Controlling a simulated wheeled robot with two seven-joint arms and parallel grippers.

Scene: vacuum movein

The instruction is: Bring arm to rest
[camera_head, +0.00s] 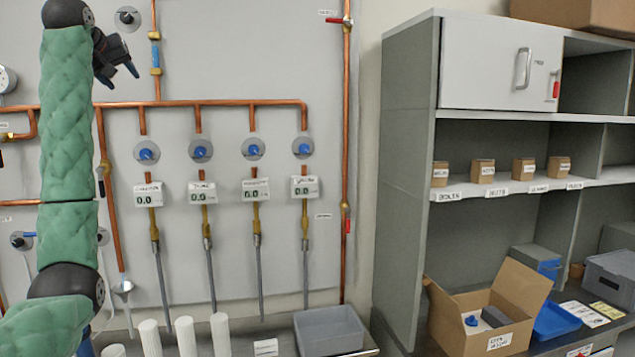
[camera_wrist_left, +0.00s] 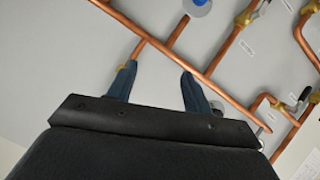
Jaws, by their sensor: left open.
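My left arm, with green padded links, comes in at the left of the head view and reaches upward. My left gripper (camera_head: 122,68) is at its top, in front of the wall panel and above the horizontal copper pipe. In the left wrist view the left gripper (camera_wrist_left: 157,78) has its two blue fingers apart with nothing held between them. A copper pipe (camera_wrist_left: 148,38) passes behind the fingertips; I cannot tell how close it is. My right gripper is not in view.
Blue valves (camera_head: 200,151), gauges and hanging tubes line the wall panel (camera_head: 240,60). White cylinders (camera_head: 186,335) and a grey bin (camera_head: 328,330) stand below. At right, a grey shelf unit (camera_head: 405,180) holds small boxes and an open cardboard box (camera_head: 462,322).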

